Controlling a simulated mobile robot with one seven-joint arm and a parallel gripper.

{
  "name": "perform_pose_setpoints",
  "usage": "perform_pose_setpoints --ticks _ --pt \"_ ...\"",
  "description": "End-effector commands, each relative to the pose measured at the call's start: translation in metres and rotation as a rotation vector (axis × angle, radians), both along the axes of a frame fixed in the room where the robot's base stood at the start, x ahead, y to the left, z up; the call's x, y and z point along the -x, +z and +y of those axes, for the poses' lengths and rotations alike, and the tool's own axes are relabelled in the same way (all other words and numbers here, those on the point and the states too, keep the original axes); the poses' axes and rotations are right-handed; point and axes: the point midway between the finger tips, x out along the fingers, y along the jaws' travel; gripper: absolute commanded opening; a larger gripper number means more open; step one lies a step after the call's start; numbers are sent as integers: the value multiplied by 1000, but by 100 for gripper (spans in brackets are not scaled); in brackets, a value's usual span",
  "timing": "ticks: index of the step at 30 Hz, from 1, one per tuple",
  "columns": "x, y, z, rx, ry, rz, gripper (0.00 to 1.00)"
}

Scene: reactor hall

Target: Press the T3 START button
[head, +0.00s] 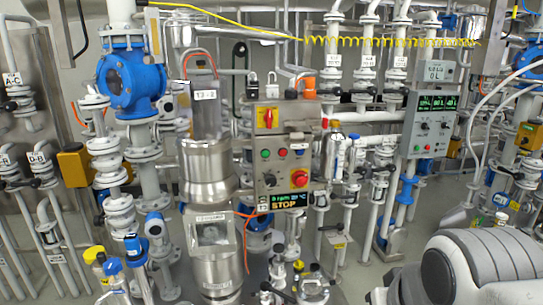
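A grey control box (286,142) is fixed among the pipes near the middle of the head view. Below are a dark knob (269,180) and a large red mushroom button (299,178). A display (285,201) under the box reads STOP. The button lettering is too small to read, so I cannot tell which is START. My gripper is out of view; a grey-white part of my arm shows at lower right.
A steel vessel (207,165) with a tag stands just left of the box. A second grey panel (428,125) with green readouts hangs at right. Blue-fitted pipes (131,84) and valves crowd the sides. Several small valves and fittings (313,284) stand below the box.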

Motion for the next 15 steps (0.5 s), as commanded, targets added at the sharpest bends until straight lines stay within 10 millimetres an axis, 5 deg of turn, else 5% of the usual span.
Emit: perform_pose_setpoints --ticks 6,15 --pt "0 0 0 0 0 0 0" --pt "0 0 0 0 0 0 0"
